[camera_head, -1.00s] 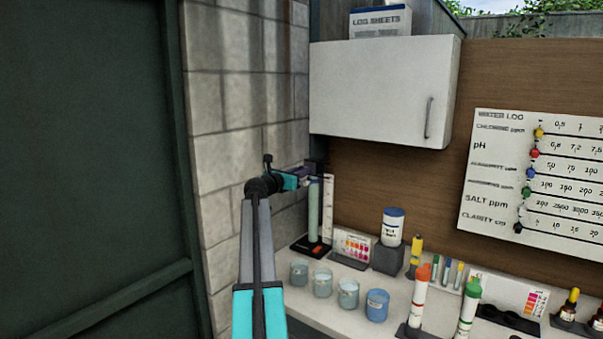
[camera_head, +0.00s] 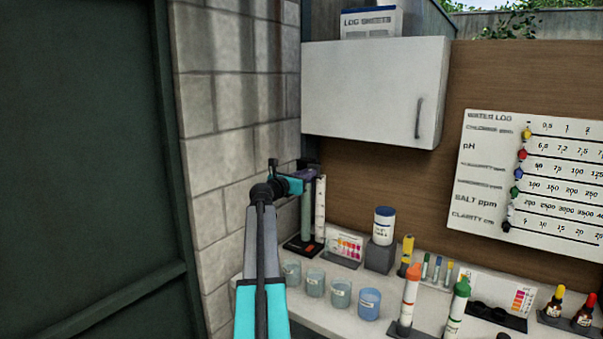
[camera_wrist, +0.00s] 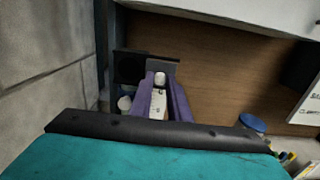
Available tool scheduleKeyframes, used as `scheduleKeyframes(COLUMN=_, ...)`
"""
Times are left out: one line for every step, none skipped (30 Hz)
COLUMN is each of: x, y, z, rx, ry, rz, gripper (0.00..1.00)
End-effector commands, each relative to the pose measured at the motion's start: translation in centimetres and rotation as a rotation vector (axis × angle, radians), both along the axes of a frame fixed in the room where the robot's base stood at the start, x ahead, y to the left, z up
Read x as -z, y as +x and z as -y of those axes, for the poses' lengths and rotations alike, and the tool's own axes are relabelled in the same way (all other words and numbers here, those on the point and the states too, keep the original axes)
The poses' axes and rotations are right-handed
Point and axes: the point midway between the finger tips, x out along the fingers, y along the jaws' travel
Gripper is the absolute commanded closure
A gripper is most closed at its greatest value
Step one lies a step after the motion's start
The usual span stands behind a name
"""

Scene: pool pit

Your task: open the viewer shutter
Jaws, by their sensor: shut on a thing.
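The viewer is a slim green tube (camera_head: 307,212) on a dark base, standing in the back corner by the block wall, with a black head (camera_head: 309,163) on top. In the wrist view a dark square panel (camera_wrist: 130,68) and a grey plate (camera_wrist: 164,66) with a small pale knob (camera_wrist: 160,77) are seen close up. They look like the viewer head and its shutter. My gripper (camera_head: 308,174) is at the viewer head; its purple fingers in the wrist view (camera_wrist: 160,90) are shut on the knob. I cannot tell how far the shutter is open.
A white ruler (camera_head: 320,208) stands right beside the tube. Several glass beakers (camera_head: 315,284), a jar (camera_head: 384,226) and bottles stand on the bench to the right. A white cabinet (camera_head: 370,90) hangs above. The block wall (camera_head: 230,135) is close on the left.

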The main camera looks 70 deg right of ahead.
Motion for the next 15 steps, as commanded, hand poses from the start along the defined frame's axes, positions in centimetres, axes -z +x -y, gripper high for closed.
scheduleKeyframes(x=-0.07, y=0.01, z=-0.01, rx=-0.001, ry=-0.001, rz=0.000, gripper=1.00)
scheduleKeyframes(x=-0.06, y=0.03, z=0.01, rx=-0.001, ry=-0.001, rz=0.000, gripper=1.00)
scheduleKeyframes(x=-0.06, y=0.05, z=0.02, rx=-0.001, ry=-0.001, rz=0.000, gripper=1.00)
scheduleKeyframes(x=-0.06, y=0.06, z=0.03, rx=-0.001, ry=-0.001, rz=0.000, gripper=1.00)
scheduleKeyframes(x=-0.06, y=0.06, z=0.03, rx=-0.001, ry=-0.001, rz=0.000, gripper=1.00)
scheduleKeyframes(x=-0.06, y=0.07, z=0.03, rx=-0.001, ry=-0.001, rz=0.000, gripper=1.00)
scheduleKeyframes(x=-0.07, y=0.08, z=0.02, rx=-0.001, ry=-0.001, rz=0.000, gripper=1.00)
scheduleKeyframes(x=-0.07, y=0.08, z=0.02, rx=-0.001, ry=-0.001, rz=0.000, gripper=0.81)
scheduleKeyframes(x=-0.07, y=0.09, z=0.02, rx=-0.001, ry=-0.001, rz=0.000, gripper=0.74)
scheduleKeyframes(x=-0.06, y=0.09, z=0.02, rx=-0.001, ry=-0.001, rz=0.000, gripper=0.69)
scheduleKeyframes(x=-0.06, y=0.09, z=0.02, rx=-0.001, ry=-0.001, rz=0.000, gripper=0.65)
scheduleKeyframes(x=-0.05, y=0.09, z=0.02, rx=-0.001, ry=-0.001, rz=0.000, gripper=0.65)
scheduleKeyframes(x=-0.05, y=0.09, z=0.01, rx=-0.001, ry=-0.001, rz=0.000, gripper=0.65)
scheduleKeyframes(x=-0.04, y=0.09, z=0.01, rx=-0.001, ry=-0.001, rz=0.000, gripper=0.65)
scheduleKeyframes(x=-0.03, y=0.09, z=0.01, rx=-0.001, ry=-0.001, rz=0.000, gripper=0.65)
